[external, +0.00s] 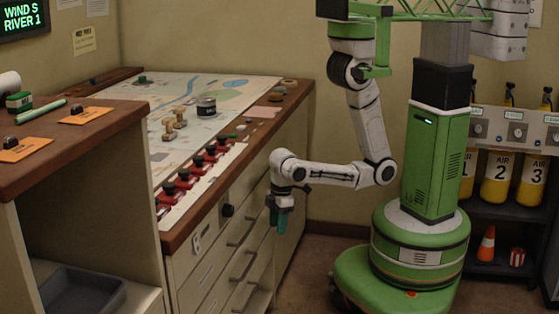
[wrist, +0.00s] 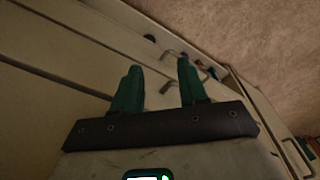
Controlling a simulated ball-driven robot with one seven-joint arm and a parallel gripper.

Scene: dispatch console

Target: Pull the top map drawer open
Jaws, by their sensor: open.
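The map drawers are in the front of the long cabinet below the map table. The top map drawer (external: 222,247) appears shut, with its front flush. Its bar handle (external: 241,233) shows in the external view. My gripper (external: 279,222) hangs in front of the cabinet, fingers pointing down, to the right of that handle and apart from it. In the wrist view my gripper (wrist: 158,75) has its two green fingers spread with nothing between them. Bar handles (wrist: 176,55) show beyond the fingertips, but I cannot tell which drawer each belongs to.
A dark knob (external: 227,210) sticks out above the drawers. The map table (external: 225,90) carries red-based switches, stamps and a tin. A brown-topped desk (external: 75,135) stands at the left. A shelf with yellow cylinders (external: 497,180) is at the right. Floor before the drawers is clear.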

